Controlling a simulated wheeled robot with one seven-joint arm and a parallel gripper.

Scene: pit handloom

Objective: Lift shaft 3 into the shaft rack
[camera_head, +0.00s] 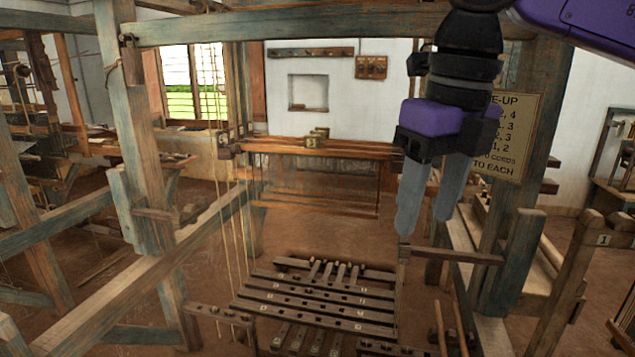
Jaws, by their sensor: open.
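The shafts hang in the loom frame as a close set of long brown wooden bars. A small block on the front bar bears a mark that looks like a 3, so I take this bar as shaft 3 (345,151). Thin lower bars hang below it. My gripper (424,222) points down, with its two grey fingers apart and nothing between them. In the picture it is just right of the shafts' right end; the depth between them is unclear. I cannot tell for sure which part is the shaft rack; a wooden post marked 1 (592,256) stands at the right edge.
Numbered treadle-like slats (310,297) lie low in the middle. A tie-up sign (510,135) hangs on the right post behind my gripper. Loom posts and a top beam (290,25) frame the space. Thin cords (232,220) hang left of the shafts.

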